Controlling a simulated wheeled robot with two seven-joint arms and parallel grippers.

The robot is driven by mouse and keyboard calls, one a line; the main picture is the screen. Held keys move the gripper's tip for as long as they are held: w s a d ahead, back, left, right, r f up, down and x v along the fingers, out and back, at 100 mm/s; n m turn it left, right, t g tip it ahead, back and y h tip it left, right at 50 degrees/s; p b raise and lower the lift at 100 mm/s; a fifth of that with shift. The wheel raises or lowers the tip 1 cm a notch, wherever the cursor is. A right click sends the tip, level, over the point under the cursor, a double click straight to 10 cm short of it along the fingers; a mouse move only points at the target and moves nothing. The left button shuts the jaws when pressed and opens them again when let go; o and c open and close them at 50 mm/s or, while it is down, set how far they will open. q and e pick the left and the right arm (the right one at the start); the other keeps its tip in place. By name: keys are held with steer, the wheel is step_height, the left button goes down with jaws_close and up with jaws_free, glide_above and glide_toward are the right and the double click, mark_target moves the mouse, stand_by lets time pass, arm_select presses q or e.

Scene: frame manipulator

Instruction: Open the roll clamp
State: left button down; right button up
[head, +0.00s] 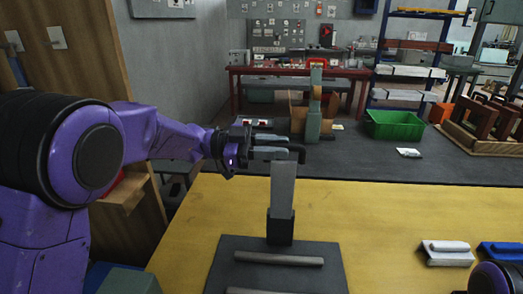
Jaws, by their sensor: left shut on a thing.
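The roll clamp stands on a dark base plate (222,270) on the yellow table. Its upright grey lever (284,185) rises from a black block (280,229). A black handle (298,149) sits at the lever's top. My left gripper (282,146) reaches in from the left and is shut on the black handle, with its fingers pointing right. The fingers partly hide the handle. My right gripper is not in view; only a purple part of my right arm shows at the lower right corner.
Two bars, one of them a long bar (278,258), lie across the base plate. A white block (446,252) and a blue block (502,252) lie on the yellow table (390,215) at the right. The table between them and the clamp is clear. A green bin (394,125) stands beyond.

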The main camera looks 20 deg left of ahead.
arm_select(q)
steer(key=shift+s, duration=0.25)
steer(key=c, duration=1.1)
jaws_free()
steer(key=shift+w+f, duration=0.1)
steer(key=shift+o, duration=0.2)
steer(key=b+v, duration=0.3)
steer(key=v, duration=0.7)
steer(key=shift+a, duration=0.25)
